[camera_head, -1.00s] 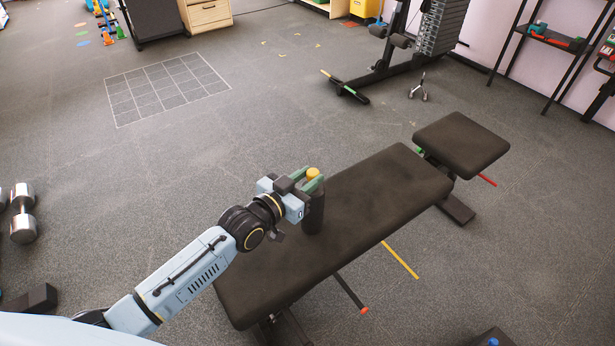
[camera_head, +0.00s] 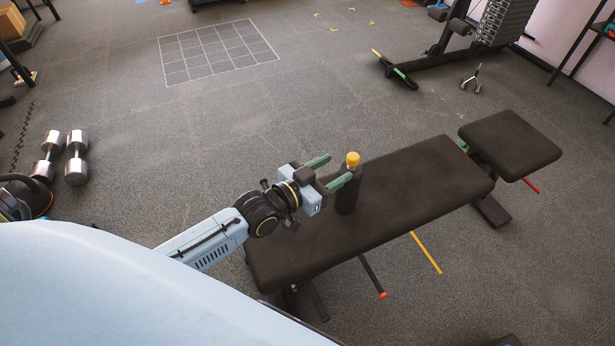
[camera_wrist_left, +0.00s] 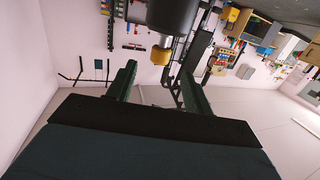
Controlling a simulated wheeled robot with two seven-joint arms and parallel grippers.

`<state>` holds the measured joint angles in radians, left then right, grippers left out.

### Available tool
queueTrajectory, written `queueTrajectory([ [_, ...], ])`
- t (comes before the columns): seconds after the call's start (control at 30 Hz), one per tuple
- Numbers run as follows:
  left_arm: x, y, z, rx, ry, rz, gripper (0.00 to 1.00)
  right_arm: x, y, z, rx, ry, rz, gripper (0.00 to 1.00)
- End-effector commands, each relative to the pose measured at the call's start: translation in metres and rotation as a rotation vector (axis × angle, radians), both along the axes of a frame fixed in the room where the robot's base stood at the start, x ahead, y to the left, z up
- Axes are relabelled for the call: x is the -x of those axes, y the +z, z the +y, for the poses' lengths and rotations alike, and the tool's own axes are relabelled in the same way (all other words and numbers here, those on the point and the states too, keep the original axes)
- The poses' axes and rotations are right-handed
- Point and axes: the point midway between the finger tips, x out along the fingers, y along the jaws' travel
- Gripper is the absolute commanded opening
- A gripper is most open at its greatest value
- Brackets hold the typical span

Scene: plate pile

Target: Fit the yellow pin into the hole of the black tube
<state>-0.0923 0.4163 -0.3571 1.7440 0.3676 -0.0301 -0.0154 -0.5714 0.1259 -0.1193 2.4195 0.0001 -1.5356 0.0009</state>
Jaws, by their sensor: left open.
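The black tube (camera_head: 349,192) stands upright on the bench. The yellow pin (camera_head: 353,159) sits upright at its top, with a short pale part between its yellow head and the tube. In the left wrist view the picture is upside down, and the yellow pin (camera_wrist_left: 161,56) points down from the black tube (camera_wrist_left: 172,14). My left gripper (camera_head: 329,171) is open and empty, with green fingers left of the pin and apart from it. In the left wrist view the pin lies just beyond the gap between the fingertips (camera_wrist_left: 158,68). My right gripper is not in view.
The dark padded bench (camera_head: 415,180) is bare apart from the tube. A weight machine (camera_head: 450,45) is at the back right. Grey floor around the bench is mostly clear.

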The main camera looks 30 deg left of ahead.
Motion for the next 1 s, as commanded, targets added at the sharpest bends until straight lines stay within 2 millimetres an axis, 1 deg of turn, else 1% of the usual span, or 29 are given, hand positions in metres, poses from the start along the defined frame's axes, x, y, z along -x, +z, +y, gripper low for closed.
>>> queueTrajectory([
  [0.03, 0.013, 0.004, 0.005, -0.002, 0.0, 0.002, 0.51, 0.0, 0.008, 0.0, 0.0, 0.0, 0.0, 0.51],
  [0.2, 0.044, 0.006, 0.019, -0.002, 0.0, 0.003, 0.51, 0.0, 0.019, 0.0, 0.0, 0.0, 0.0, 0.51],
  [0.3, 0.058, 0.007, 0.025, -0.002, 0.0, 0.002, 0.51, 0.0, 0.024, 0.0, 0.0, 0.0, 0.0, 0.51],
  [0.4, 0.067, 0.008, 0.028, -0.001, 0.0, 0.001, 0.51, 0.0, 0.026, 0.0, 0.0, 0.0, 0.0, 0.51],
  [0.57, 0.074, 0.009, 0.031, -0.001, 0.0, -0.001, 0.51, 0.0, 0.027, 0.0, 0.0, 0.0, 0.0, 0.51],
  [1.0, 0.074, 0.008, 0.031, -0.001, 0.0, -0.001, 0.51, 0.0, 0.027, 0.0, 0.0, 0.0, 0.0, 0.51],
])
